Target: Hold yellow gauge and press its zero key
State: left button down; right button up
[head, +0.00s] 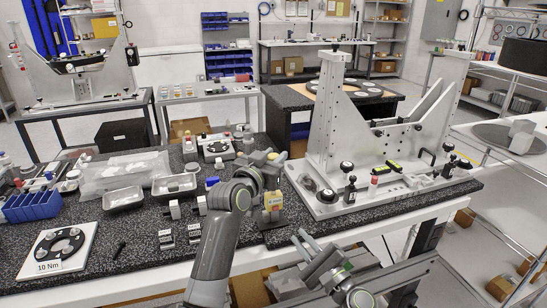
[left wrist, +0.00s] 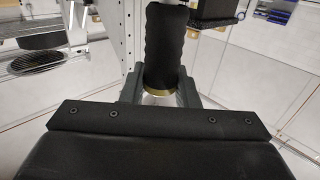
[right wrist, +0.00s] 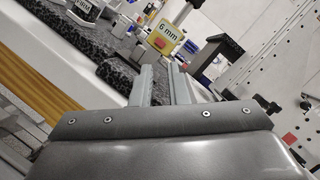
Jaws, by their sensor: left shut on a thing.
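My left gripper (head: 270,160) is above the dark bench mat. In the left wrist view it is shut on a black ribbed handle (left wrist: 166,45) with a brass-coloured collar. A yellow-edged piece (head: 272,200) is just below that gripper in the head view. In the right wrist view this piece (right wrist: 163,37) shows a "6 mm" label. I cannot tell whether the handle belongs to it, or make out a zero key. My right gripper (head: 306,240) is open and empty, low in front of the bench edge. Its fingers (right wrist: 161,70) point toward the labelled piece, apart from it.
A large grey fixture (head: 330,205) with upright plates stands at the right of the bench. A "10 Nm" plate (head: 82,265), metal trays (head: 123,199), a blue bin (head: 30,206) and small blocks (head: 166,239) lie to the left. Mat space around the small blocks is partly clear.

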aim_at(276, 208)
grip_shut()
dwell(1.4)
jog(key=r+n+g+y, duration=0.1)
jog(key=n+g, duration=0.2)
jog(key=n, duration=0.5)
jog(key=s+a+n+g+y, duration=0.1)
jog(key=n+g, duration=0.2)
jog(key=n, duration=0.6)
jog(key=s+r+n+g+y, duration=0.1)
jog(key=n+g, duration=0.2)
jog(key=n, duration=0.5)
jog(key=shift+s+a+r+n, duration=0.2)
jog(key=shift+a+r+n, duration=0.05)
jog(key=shift+r+n, duration=0.15)
jog(key=shift+w+a, duration=0.45)
jog(key=shift+w, duration=0.95)
jog(key=shift+w+a, duration=0.45)
jog(key=shift+w, duration=0.95)
jog(key=shift+w+a, duration=0.45)
jog(key=shift+w, duration=0.95)
jog(key=shift+w, duration=0.15)
